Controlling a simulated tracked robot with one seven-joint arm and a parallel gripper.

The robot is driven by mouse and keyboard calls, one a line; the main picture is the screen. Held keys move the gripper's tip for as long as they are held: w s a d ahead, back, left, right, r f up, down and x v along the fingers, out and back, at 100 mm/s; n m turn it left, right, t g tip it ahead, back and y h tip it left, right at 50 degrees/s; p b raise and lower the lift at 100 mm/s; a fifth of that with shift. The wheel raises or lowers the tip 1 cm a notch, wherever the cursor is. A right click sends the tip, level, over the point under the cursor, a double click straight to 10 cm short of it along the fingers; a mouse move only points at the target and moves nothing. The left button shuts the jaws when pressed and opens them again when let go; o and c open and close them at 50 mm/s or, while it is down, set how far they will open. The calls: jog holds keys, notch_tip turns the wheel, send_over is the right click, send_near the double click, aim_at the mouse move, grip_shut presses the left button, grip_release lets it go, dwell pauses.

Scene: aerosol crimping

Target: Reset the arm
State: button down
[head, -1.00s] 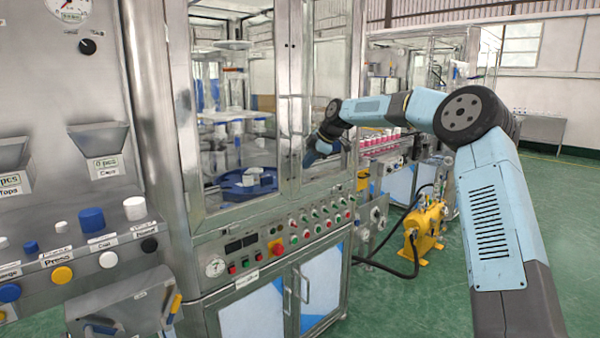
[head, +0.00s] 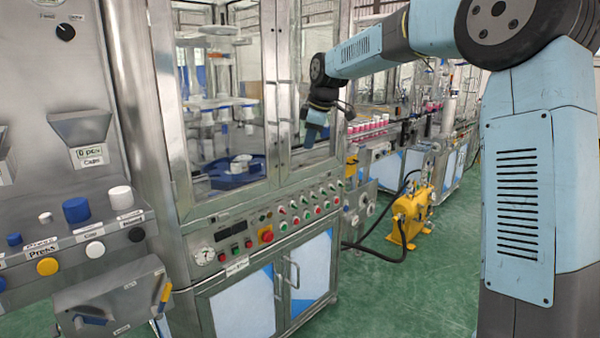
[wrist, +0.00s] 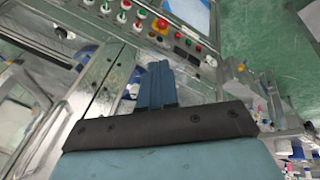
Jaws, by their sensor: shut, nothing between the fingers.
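My arm rises on the right of the head view and bends over to the left. My gripper (head: 314,134) hangs from its end, pointing down in front of the glass cabinet (head: 281,158) of the crimping machine. In the wrist view my gripper (wrist: 157,68) shows as two blue fingers pressed together, with nothing between them. The fingers appear apart from the machine's control panel (wrist: 150,22), which lies beyond them.
The machine's button panel (head: 290,213) juts out below the cabinet doors. At left is a console with coloured knobs (head: 76,209). A yellow pump (head: 411,212) with black hoses stands on the green floor. Conveyor machines (head: 372,130) stand behind. Open floor (head: 400,290) lies in front.

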jog(key=s+d+m+h, duration=0.1)
jog(key=s+d+m, duration=0.4)
jog(key=s, duration=0.6)
jog(key=s+d+m+t+h, duration=0.1)
jog(key=s+d+m, duration=0.4)
jog(key=s, duration=0.6)
jog(key=s+d+m+h, duration=0.1)
jog(key=s+d+m, duration=0.2)
jog(key=s+d, duration=0.6)
jog(key=s+d+f+m, duration=0.1)
jog(key=s+f+m, duration=0.2)
jog(key=s, duration=0.7)
jog(key=shift+s+d+f+m+t, duration=0.3)
jog(key=shift+s+f+m+t, duration=0.1)
jog(key=shift+f, duration=0.4)
jog(key=shift+s, duration=0.1)
